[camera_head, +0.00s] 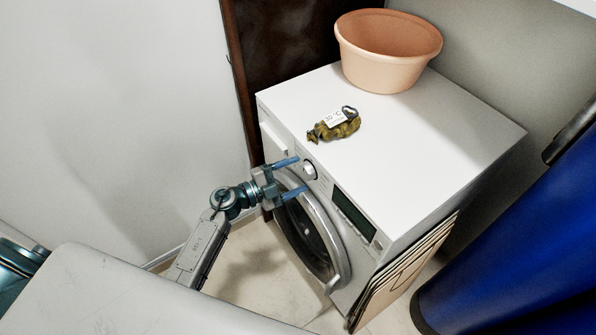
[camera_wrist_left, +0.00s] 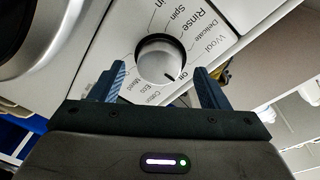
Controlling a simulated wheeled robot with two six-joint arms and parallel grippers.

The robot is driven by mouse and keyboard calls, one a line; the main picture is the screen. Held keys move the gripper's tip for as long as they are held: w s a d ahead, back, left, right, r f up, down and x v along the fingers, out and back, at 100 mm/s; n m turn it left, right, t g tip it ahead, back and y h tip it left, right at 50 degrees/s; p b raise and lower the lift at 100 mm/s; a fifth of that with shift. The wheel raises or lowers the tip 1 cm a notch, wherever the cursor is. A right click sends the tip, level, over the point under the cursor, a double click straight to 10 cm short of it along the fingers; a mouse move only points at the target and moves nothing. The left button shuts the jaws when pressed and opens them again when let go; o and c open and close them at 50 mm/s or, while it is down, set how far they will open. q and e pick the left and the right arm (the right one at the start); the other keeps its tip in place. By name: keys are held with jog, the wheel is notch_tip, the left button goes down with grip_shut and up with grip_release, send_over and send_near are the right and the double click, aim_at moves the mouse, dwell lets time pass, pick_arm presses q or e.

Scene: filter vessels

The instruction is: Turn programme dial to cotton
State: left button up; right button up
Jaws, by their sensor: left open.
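The programme dial (camera_head: 309,171) is a white round knob on the front panel of the white washing machine (camera_head: 420,130). In the left wrist view the dial (camera_wrist_left: 160,58) shows a dark pointer line toward the label "Off" at its lower right. Labels such as "Rinse", "Spin", "Wool", "Delicate" and "Eco" ring it; some near the gripper are hard to read. My left gripper (camera_head: 302,174) is open in front of the dial. Its blue fingers (camera_wrist_left: 160,82) stand apart on either side of the knob, with no clear contact seen. My right gripper is out of view.
The round door (camera_head: 308,235) is below the panel. Flat cardboard (camera_head: 405,270) leans at the right side, near a blue object (camera_head: 520,240).

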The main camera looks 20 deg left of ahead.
pick_arm(q)
jog(key=shift+x, duration=0.8)
jog(key=c, duration=1)
jog(key=shift+o, duration=0.2)
jog(key=shift+m, duration=0.3)
jog(key=shift+m+p, duration=0.4)
jog(key=shift+m, duration=0.4)
jog(key=shift+m+g+y+p, duration=0.3)
jog(key=shift+m, duration=1.4)
